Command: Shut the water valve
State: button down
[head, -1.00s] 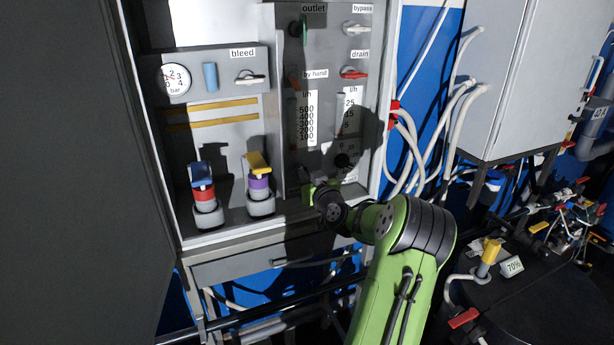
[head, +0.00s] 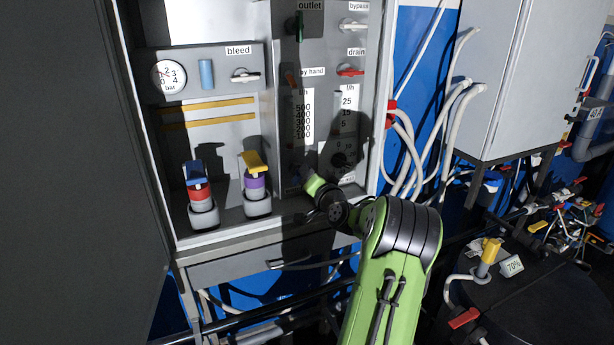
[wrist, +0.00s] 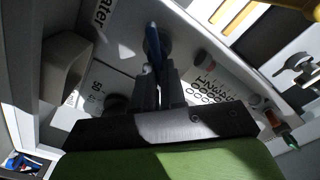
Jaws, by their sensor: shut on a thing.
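The water valve's blue handle (wrist: 153,48) shows in the wrist view, narrow and nearly edge-on, in front of a round dark base. A partly cut-off label (wrist: 103,15) reading "ater" is beside it. My gripper (wrist: 157,72) is shut on the blue handle, with a dark finger on either side of it. In the head view my gripper (head: 306,176) is at the lower part of the grey panel, below the flow scales. My wrist and its shadow hide most of the handle there, so its angle is hard to tell.
Above are a green outlet handle (head: 299,27), a white bypass handle (head: 353,25) and a red drain handle (head: 350,71). A white bleed handle (head: 245,76) and a pressure gauge (head: 169,77) are at the left. Two holders with blue (head: 194,173) and yellow (head: 255,161) tops stand on the shelf.

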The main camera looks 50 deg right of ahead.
jog(key=shift+s+d+f+m+p, duration=0.1)
jog(key=shift+f+m+p, duration=0.15)
jog(key=shift+m, duration=1.2)
jog(key=shift+d+f+m+p, duration=0.1)
jog(key=shift+m+p, duration=0.25)
jog(key=shift+m, duration=1.15)
jog(key=shift+s+d+f+m+p, duration=0.1)
jog(key=shift+f+m+p, duration=0.15)
jog(key=shift+m, duration=1.2)
jog(key=shift+a, duration=0.1)
jog(key=c, duration=1.2)
grip_release()
jog(key=shift+s, duration=0.1)
jog(key=b+v, duration=0.4)
jog(key=v, duration=1.1)
jog(key=shift+s+a+b, duration=0.15)
jog(key=shift+s+b, duration=0.05)
jog(key=shift+b, duration=0.1)
